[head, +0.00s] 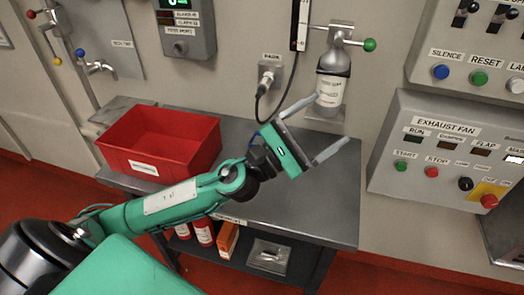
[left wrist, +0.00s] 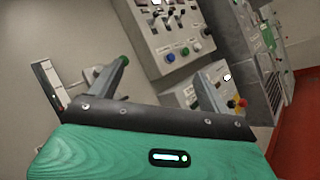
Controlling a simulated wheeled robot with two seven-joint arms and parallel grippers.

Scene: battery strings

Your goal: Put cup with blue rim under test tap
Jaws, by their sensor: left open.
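No cup with a blue rim shows in either view. In the head view a small metal tap (head: 101,67) is on the wall at the upper left, below a panel with a small label (head: 122,43) that I read as the test tap's. My left gripper (head: 332,120) is open and empty, over the back right of the grey bench and in front of the wall bottle. Its two spread fingers also show in the left wrist view (left wrist: 161,72), with nothing between them. My right gripper is not in view.
A red bin (head: 160,141) stands on the left of the grey bench (head: 325,205). A labelled bottle (head: 332,88) hangs under a green-knobbed valve at the back. An exhaust fan panel (head: 450,150) is on the right wall. Red cylinders (head: 203,232) and a box are on the lower shelf.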

